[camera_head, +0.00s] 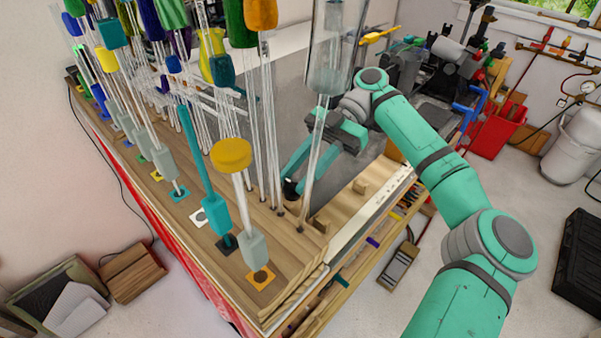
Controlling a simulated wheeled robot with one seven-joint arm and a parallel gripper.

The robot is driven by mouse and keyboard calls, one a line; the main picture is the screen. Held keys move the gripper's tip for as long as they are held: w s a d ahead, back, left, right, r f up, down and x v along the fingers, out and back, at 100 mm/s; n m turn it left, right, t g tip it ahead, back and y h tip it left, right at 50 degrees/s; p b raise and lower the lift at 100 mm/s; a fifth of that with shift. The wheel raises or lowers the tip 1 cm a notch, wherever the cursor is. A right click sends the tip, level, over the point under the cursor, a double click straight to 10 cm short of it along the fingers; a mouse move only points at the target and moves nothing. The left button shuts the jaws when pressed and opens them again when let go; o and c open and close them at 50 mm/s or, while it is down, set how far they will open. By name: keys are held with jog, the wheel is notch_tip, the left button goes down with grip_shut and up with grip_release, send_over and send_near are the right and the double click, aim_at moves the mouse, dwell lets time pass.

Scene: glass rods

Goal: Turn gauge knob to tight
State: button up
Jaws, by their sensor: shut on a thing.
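My gripper (302,172) reaches in from the right, low over the back part of the wooden bench, behind the glass rods. Its teal fingers point down and left, and clear rods partly cover them. The fingers are shut on a small dark part (290,187) at the bench top, which looks like the gauge knob. Its marking and how far it is turned are too small to read.
Many upright glass rods with coloured tops crowd the wooden bench (240,300). A yellow-capped rod (231,154) stands in front, left of my gripper. A wide glass tube (332,50) stands close to my arm. A red bin (497,130) is at the right.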

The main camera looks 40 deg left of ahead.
dwell(0.4)
jog(key=o, duration=0.8)
jog(key=shift+c, duration=0.2)
jog(key=shift+w, duration=0.1)
